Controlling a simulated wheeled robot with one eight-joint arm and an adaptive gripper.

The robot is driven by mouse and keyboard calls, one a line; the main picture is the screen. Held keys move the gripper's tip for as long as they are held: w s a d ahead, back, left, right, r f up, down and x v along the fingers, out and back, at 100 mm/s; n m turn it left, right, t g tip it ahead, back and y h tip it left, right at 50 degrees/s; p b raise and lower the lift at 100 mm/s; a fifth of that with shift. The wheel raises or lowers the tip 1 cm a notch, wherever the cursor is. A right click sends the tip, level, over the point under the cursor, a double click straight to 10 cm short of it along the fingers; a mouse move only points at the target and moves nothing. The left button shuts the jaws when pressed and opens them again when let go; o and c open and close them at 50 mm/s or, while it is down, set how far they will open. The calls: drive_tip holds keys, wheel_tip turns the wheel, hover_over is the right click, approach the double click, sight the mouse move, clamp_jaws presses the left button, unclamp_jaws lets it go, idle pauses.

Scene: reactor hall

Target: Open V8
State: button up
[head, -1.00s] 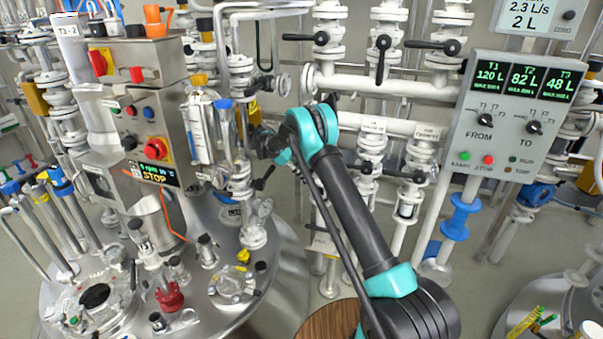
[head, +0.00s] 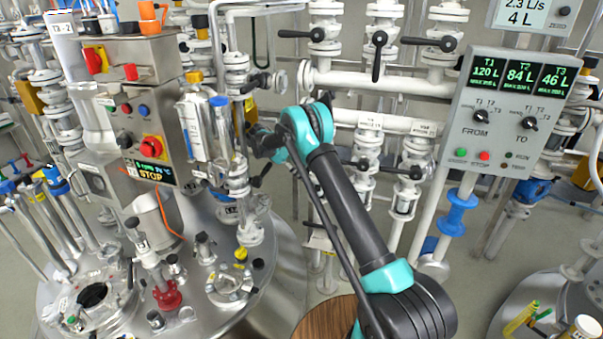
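I cannot read a V8 label on any valve, so I cannot tell which one it is. Three white valves with black lever handles are along the top: the left lever (head: 304,34) lies sideways, the middle lever (head: 377,58) hangs down, and the right lever (head: 430,42) lies sideways. Lower down, two more valves, a left one (head: 367,150) and a right one (head: 412,160), sit under small white tags. My gripper (head: 258,146) is at the far end of my arm, beside the tank's pipework and a small black handle (head: 261,176). Its fingers are too small and hidden to judge.
A control panel (head: 518,115) reads T1 120 L, T2 84 L, T3 46 L. A steel tank (head: 285,262) with a STOP-reading control box (head: 140,105) fills the left. Floor shows between the tank and the right-hand pipes.

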wheel_tip(320, 180, up, 10)
idle(0.6)
